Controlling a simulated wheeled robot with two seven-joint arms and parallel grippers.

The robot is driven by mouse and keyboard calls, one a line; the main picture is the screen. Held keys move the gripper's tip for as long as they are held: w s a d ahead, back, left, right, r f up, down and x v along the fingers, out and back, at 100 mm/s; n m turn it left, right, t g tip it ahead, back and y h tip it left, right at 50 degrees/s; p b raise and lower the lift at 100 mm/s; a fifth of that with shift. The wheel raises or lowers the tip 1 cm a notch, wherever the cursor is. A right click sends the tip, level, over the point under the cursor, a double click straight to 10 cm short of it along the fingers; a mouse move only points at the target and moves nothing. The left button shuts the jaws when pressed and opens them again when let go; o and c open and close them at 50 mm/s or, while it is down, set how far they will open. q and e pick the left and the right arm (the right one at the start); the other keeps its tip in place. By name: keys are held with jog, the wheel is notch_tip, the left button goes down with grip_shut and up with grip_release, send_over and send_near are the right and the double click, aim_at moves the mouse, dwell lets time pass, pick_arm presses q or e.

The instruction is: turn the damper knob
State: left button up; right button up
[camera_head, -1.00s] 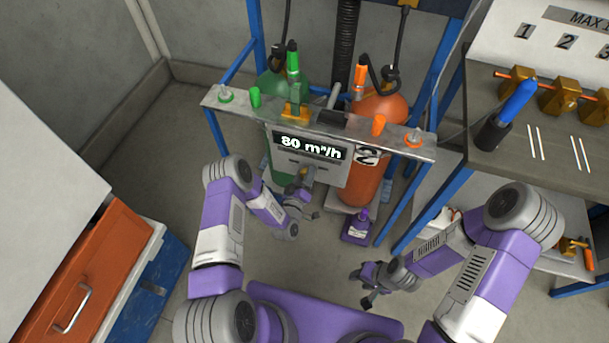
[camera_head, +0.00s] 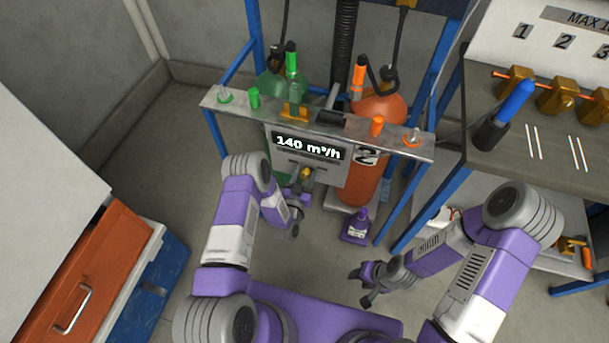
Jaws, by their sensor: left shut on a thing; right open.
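The damper knob (camera_head: 306,174) is a small yellow knob on the front of the grey panel (camera_head: 280,162), below its display. The display (camera_head: 309,147) reads 140 m³/h. My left gripper (camera_head: 303,185) is at the panel's lower edge and is shut on the knob; its fingers partly hide it. My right gripper (camera_head: 369,284) is open and empty, low at the right, well apart from the panel.
A green cylinder (camera_head: 278,85) and an orange cylinder (camera_head: 378,104) stand in the blue-framed rack. An orange drawer cabinet (camera_head: 110,262) is at the left and a workbench (camera_head: 560,160) at the right.

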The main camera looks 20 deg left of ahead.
pick_arm(q)
jog(key=shift+f+m, duration=0.15)
jog(key=shift+m, duration=0.25)
jog(key=shift+s, duration=0.1)
jog(key=o, duration=1)
jog(key=s+p, duration=0.2)
jog(key=s, duration=0.5)
jog(key=shift+s+a, duration=0.1)
jog(key=shift+s, duration=0.15)
